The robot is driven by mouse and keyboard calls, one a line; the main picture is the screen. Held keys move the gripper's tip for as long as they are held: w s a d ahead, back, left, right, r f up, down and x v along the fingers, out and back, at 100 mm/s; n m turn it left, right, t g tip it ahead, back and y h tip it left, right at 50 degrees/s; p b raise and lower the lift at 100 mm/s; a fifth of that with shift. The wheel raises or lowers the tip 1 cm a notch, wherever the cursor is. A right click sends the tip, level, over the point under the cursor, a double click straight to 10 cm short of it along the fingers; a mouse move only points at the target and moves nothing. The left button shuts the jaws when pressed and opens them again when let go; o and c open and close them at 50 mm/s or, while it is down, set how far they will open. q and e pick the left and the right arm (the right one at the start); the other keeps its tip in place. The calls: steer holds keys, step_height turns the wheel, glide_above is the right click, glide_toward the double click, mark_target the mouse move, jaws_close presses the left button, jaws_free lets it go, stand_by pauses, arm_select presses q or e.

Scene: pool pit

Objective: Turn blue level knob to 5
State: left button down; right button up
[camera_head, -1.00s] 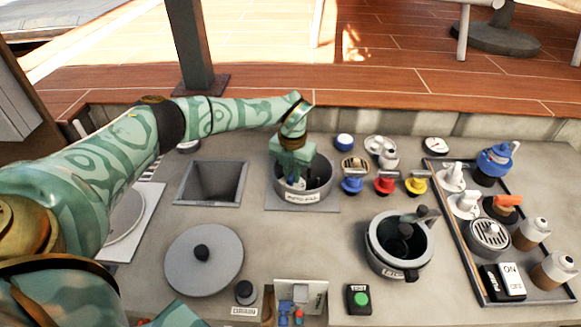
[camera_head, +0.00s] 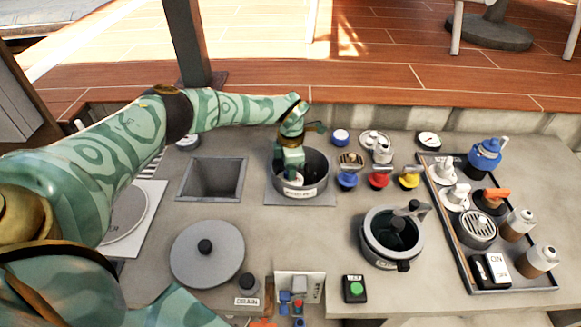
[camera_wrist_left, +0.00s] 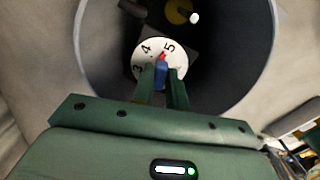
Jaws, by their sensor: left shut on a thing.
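The blue level knob (camera_wrist_left: 160,76) sits on a white numbered dial (camera_wrist_left: 142,68) inside a round grey pot-like well (camera_head: 322,175). In the left wrist view its red tip points between the 4 and the 5, closer to the 5. My left gripper (camera_head: 292,172) reaches down into the well. In the left wrist view its two green fingers (camera_wrist_left: 162,85) are shut on the knob, one on each side. In the head view the gripper and the well's wall hide the knob and dial. My right gripper does not show.
A square open pit (camera_head: 213,180) lies left of the well, with a round grey lid (camera_head: 207,253) in front. Small blue, red and yellow knobs (camera_head: 378,180) stand close on the right. A dark pot (camera_head: 392,238) and a tray of fittings (camera_head: 470,262) are farther right.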

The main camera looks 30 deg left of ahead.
arm_select(q)
steer(key=shift+m, duration=1.2)
steer(key=c, duration=1.4)
jaws_free()
step_height(320, 180, up, 16)
steer(key=p, duration=0.3)
steer(key=shift+r, duration=0.2)
steer(key=shift+s+f, duration=0.1)
